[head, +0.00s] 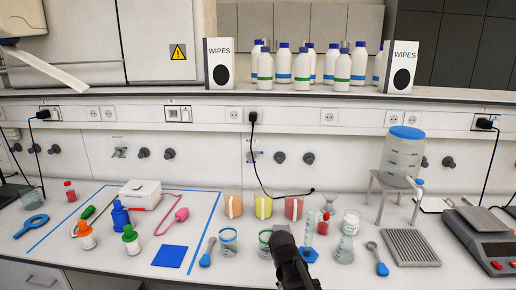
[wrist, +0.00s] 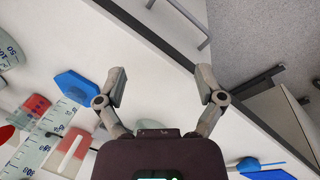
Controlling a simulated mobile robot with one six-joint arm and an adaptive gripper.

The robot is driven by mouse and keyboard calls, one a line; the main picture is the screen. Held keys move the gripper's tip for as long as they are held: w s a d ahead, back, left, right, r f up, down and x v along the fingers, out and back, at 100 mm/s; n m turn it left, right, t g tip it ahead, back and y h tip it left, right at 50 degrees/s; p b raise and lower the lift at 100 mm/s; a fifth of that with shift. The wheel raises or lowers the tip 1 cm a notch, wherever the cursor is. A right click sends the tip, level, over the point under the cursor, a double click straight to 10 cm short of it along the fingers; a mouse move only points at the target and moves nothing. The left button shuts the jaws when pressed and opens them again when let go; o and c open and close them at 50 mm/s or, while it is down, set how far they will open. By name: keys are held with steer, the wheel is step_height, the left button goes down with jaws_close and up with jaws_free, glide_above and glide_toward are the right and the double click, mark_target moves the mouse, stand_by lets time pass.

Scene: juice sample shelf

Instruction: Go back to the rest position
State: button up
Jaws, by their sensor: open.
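My gripper (wrist: 161,88) is open and empty in the wrist view, with its two fingers spread wide over the bench's front edge and the floor. In the head view my arm's dark end (head: 288,262) rises from the bottom edge near the middle, in front of the green-banded beaker (head: 265,240). The fingertips are not clear there. Three juice samples, orange-pink (head: 233,205), yellow (head: 263,207) and red-orange (head: 294,208), stand in a row at the back of the bench, beyond the arm.
A blue-banded beaker (head: 228,242) stands left of my arm; a graduated cylinder (head: 308,232) and a flask (head: 345,248) stand close on its right. A blue-topped tank (head: 403,155) sits on a stand, with a scale (head: 484,240) at far right. Bottles line the shelf above.

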steer(key=s+d+f+m+g+y+b, duration=0.1)
steer(key=s+d+f+m+y, duration=0.1)
steer(key=s+d+m, duration=0.4)
steer(key=shift+s+d+f+m+b, duration=0.3)
steer(key=shift+s+d+b, duration=0.15)
steer(key=shift+s, duration=0.75)
